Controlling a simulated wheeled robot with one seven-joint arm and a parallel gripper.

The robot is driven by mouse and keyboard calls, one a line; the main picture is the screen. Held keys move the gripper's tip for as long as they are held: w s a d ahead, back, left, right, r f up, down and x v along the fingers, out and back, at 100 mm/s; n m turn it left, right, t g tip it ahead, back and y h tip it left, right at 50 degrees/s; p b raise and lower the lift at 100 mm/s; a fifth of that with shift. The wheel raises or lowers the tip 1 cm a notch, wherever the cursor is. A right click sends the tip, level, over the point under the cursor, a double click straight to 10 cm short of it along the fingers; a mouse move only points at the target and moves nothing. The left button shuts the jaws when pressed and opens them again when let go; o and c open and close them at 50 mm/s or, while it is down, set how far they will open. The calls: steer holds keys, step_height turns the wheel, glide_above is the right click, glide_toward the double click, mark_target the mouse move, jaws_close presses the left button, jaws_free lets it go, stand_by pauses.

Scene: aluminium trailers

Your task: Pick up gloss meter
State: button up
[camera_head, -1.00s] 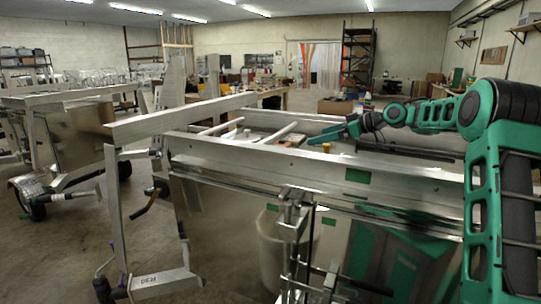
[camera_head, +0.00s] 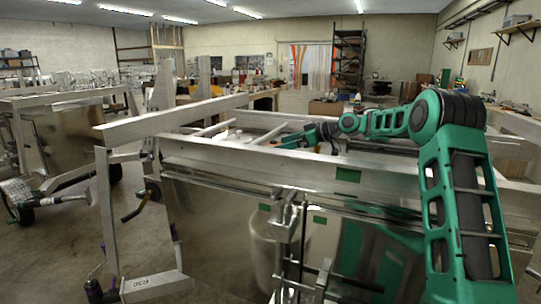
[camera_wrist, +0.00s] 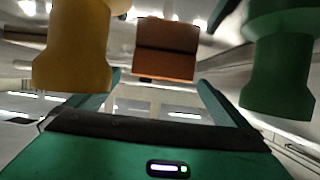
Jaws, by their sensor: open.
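My gripper (camera_head: 288,141) reaches over the aluminium trailer (camera_head: 260,163) in the head view. Its two green fingers also show in the wrist view (camera_wrist: 159,80), apart and with nothing held. An orange-brown block with a dark band (camera_wrist: 165,50) lies ahead, between the fingertips in the picture; it may be the gloss meter, but I cannot tell for sure. A yellow knobbed piece (camera_wrist: 72,50) is to its left and a green one (camera_wrist: 278,65) to its right. No gloss meter can be made out in the head view.
The trailer's side rail (camera_head: 400,183) runs between my body and the gripper. A raised aluminium beam (camera_head: 180,118) crosses its left end. Another trailer (camera_head: 70,130) stands at the left. A tall dark shelf (camera_head: 347,60) is at the back, with open floor at lower left.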

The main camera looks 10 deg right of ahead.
steer(key=x, duration=0.4)
steer(key=shift+s+f, duration=0.1)
steer(key=shift+f, duration=0.05)
steer(key=c, duration=1.3)
